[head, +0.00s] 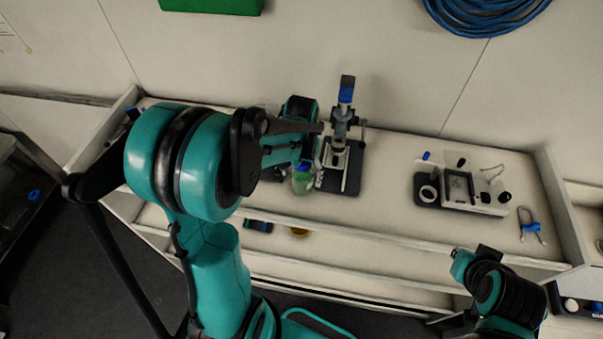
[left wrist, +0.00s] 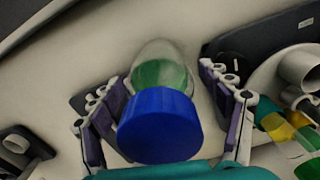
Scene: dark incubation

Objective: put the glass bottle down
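The glass bottle (head: 302,184) has green contents and a blue cap, and it is at the front of the bench top beside the microscope. In the left wrist view the bottle (left wrist: 160,70) shows its clear rounded body behind its large blue cap. My left gripper (left wrist: 168,100) has a finger on each side of the bottle. The fingers are spread wider than the bottle, with a gap visible on the right side. In the head view the left gripper (head: 302,172) is partly hidden by my own arm. My right arm shows at lower right, but I see no fingers of its gripper.
A microscope (head: 342,130) stands on a dark base (head: 350,180) just right of the bottle. A white device with a dark screen (head: 460,188) is further right, then a blue-tipped tool (head: 530,228). The bench between microscope and device is clear. A lower shelf edge runs in front.

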